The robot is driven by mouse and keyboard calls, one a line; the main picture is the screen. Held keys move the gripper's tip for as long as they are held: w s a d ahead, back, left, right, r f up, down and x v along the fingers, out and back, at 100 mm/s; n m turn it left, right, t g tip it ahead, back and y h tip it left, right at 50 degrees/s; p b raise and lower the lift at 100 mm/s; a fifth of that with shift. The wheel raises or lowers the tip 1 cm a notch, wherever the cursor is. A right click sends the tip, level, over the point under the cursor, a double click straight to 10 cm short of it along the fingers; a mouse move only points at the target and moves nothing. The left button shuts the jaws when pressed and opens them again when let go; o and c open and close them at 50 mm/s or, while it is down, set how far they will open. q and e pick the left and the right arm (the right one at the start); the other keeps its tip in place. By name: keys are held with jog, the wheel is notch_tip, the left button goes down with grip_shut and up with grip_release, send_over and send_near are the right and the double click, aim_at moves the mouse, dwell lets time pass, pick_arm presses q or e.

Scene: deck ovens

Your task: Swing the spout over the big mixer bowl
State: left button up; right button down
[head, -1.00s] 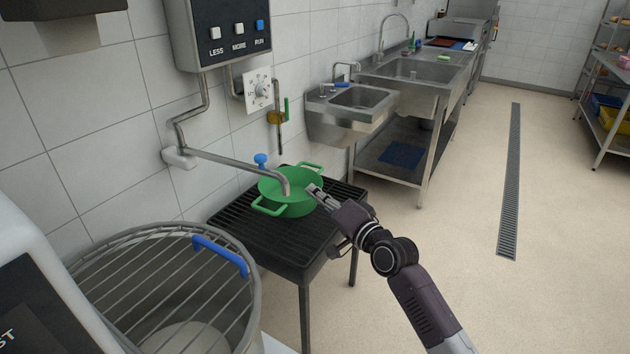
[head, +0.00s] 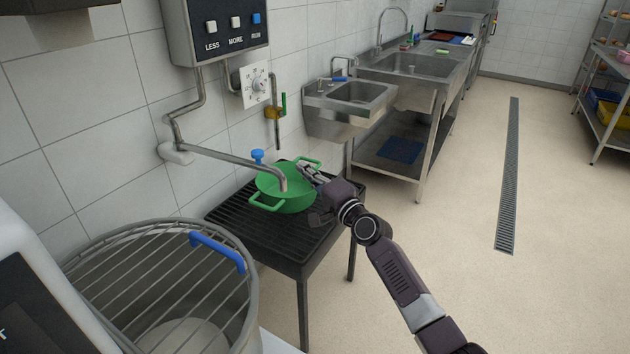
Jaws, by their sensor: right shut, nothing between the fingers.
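The spout (head: 232,158) is a bent metal pipe on a wall pivot. Its downturned end hangs over a green pot (head: 286,188), and a blue knob (head: 257,156) stands up on it. The big mixer bowl (head: 252,300) is at the lower left, under a wire guard with a blue handle (head: 217,250). The spout's end is to the right of and beyond the bowl. My right gripper (head: 305,170) is shut and empty, at the pot's right rim and right of the spout's end; whether it touches the pot I cannot tell. My left gripper is out of view.
The pot stands on a black slatted stand (head: 240,222). A control box with LESS, MORE and RUN buttons (head: 218,30), a dial (head: 257,85) and a yellow valve (head: 273,113) are on the wall. Sinks (head: 352,100) stand behind.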

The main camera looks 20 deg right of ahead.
jog(key=a, duration=0.1)
jog(key=s+a+p, duration=0.1)
jog(key=a+p, duration=0.1)
jog(key=shift+s+a+f, duration=0.2)
jog(key=shift+s+f, duration=0.15)
jog(key=shift+f, duration=0.05)
